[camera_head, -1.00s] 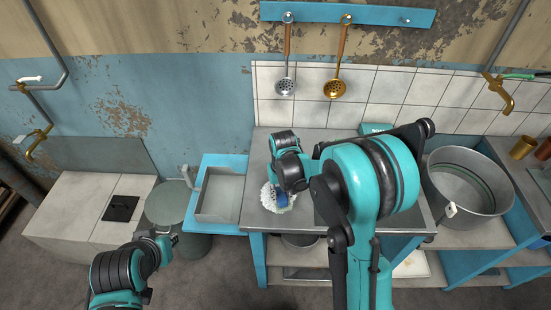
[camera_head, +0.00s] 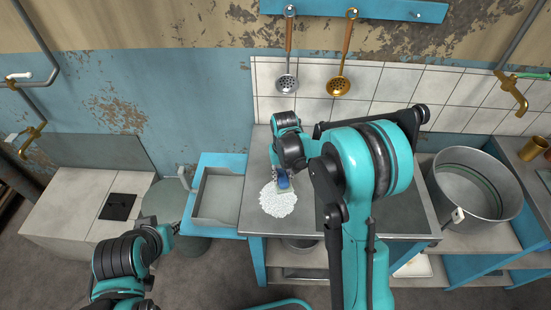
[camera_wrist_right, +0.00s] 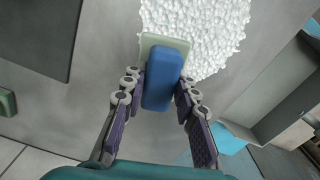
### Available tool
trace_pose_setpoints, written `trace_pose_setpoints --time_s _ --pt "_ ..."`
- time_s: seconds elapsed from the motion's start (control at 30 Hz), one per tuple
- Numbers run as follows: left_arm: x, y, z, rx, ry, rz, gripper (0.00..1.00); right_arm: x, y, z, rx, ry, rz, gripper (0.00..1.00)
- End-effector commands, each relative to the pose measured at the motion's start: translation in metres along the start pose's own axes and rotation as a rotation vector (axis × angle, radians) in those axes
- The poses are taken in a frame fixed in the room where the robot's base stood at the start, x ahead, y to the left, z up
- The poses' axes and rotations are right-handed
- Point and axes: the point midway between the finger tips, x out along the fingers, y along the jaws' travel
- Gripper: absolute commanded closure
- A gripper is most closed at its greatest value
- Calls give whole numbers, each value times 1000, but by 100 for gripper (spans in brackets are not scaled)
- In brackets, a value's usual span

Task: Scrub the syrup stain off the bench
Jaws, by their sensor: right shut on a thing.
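The steel bench top (camera_head: 258,160) carries a round patch of white foam (camera_head: 278,201) near its front left; no syrup stain shows, and what lies under the foam is hidden. My right gripper (camera_head: 282,172) is shut on a scrubber with a blue handle (camera_head: 283,180) and a pale green base. In the right wrist view the scrubber (camera_wrist_right: 163,78) sits between both fingers, its base at the edge of the foam (camera_wrist_right: 205,25). Whether it touches the bench is unclear. My left gripper (camera_head: 173,228) is at lower left, away from the bench, its fingers too small to read.
A shallow grey basin (camera_head: 217,197) on a blue stand adjoins the bench's left side. A large metal pot (camera_head: 474,185) stands to the right. Two ladles (camera_head: 288,55) hang from a blue rail above the tiles. A dark flat panel lies on the bench near my right arm.

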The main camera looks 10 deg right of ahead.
Motion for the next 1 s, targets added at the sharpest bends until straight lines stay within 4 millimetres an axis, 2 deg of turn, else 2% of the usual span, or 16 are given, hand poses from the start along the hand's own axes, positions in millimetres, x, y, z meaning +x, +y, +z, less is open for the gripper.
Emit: trace_pose_setpoints --time_s 0.07,0.6,0.77,1.0 --pt "-8 0 -6 0 0 0 83 -21 0 1 0 0 0 99" --pt "-35 0 -25 0 0 0 83 -68 2 -3 0 -1 0 99" --pt "-40 0 -29 0 0 0 83 -77 2 -3 0 -1 0 99" --pt "-40 0 -29 0 0 0 83 -78 2 -4 0 -1 0 99"
